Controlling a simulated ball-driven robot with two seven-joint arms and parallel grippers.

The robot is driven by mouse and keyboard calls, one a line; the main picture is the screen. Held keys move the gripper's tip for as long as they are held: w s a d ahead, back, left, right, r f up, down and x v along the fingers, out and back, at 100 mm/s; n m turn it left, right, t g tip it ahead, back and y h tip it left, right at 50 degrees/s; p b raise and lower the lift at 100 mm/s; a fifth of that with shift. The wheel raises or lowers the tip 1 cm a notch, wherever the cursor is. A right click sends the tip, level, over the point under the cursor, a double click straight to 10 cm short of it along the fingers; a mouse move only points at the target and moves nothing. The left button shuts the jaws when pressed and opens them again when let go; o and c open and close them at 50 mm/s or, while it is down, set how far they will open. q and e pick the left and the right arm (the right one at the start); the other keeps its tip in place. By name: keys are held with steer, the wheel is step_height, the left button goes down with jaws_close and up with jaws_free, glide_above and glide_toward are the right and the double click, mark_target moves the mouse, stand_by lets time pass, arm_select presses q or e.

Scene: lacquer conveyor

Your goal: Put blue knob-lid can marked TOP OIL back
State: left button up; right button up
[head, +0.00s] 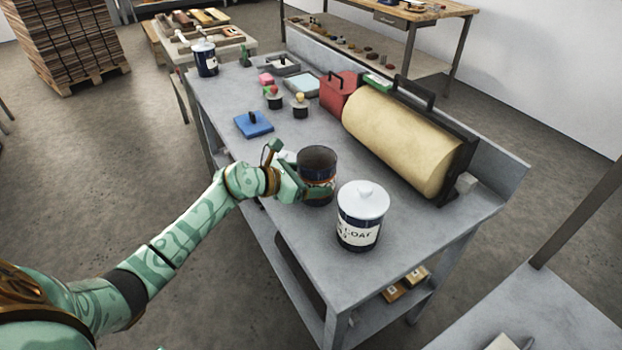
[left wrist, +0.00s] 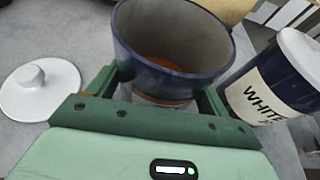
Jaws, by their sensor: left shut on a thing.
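My left gripper (head: 318,190) is shut around an open dark blue can (head: 318,160), which is upright at the grey bench. In the left wrist view this can (left wrist: 172,75) shows a pale inside wall and brown at the bottom. Its label is mostly covered by the gripper, so I cannot read it. A white knob lid (left wrist: 38,90) lies on the bench beside it in the left wrist view. A blue can with a white knob lid (head: 205,60) stands at the bench's far left corner; its label is too small to read. My right gripper is not in view.
A second lidded blue can (head: 360,228) stands close to the held one, its label partly reading OAT; a can in the left wrist view (left wrist: 268,88) reads WHITE. A cream roller (head: 405,142), red box (head: 338,95) and blue handled block (head: 253,125) stand on the bench (head: 300,262).

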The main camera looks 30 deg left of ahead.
arm_select(q)
steer(key=o, duration=1.3)
steer(key=shift+f, duration=0.15)
steer(key=shift+r, duration=0.2)
steer(key=p+v, duration=0.2)
steer(key=v, duration=1)
steer(key=shift+p, duration=0.4)
